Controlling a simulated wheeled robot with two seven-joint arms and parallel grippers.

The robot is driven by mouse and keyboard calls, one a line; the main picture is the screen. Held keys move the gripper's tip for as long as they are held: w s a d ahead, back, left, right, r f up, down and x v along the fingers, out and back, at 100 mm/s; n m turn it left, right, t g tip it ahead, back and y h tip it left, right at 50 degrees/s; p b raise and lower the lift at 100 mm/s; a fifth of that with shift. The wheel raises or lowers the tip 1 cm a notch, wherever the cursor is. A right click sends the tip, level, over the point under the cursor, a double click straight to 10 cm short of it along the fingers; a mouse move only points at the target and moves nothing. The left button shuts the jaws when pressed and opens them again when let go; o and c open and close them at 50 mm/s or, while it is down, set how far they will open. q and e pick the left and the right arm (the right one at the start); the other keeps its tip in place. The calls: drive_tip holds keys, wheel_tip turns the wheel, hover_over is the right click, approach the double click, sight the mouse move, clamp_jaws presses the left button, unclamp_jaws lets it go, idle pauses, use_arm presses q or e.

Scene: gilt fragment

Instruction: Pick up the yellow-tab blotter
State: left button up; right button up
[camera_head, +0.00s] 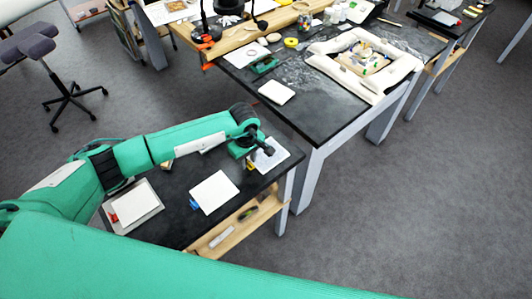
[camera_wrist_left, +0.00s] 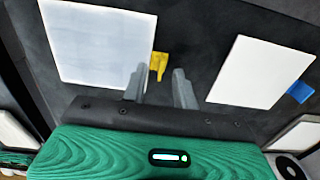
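The yellow-tab blotter is a white square pad (camera_head: 276,157) at the right end of the low black table, partly hidden by my left arm. In the left wrist view, the pad (camera_wrist_left: 98,42) lies at upper left, and its yellow tab (camera_wrist_left: 158,64) sticks out from its right edge. My left gripper (camera_wrist_left: 160,86) is open, its two grey fingers apart. The tab shows in the gap between the fingertips, nearer the left finger. I see nothing held, and cannot tell whether a finger touches the tab. In the head view, my left gripper (camera_head: 266,149) is over the pad.
A blue-tab blotter (camera_head: 215,193) lies to the left of it on the same table, and a red-tab blotter (camera_head: 136,203) farther left. A wooden shelf (camera_head: 232,227) is below the front edge. A higher black table (camera_head: 318,117) with a framed piece stands behind.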

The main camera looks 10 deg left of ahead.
use_arm(q)
clamp_jaws()
drive_tip(key=shift+w+r, duration=0.1)
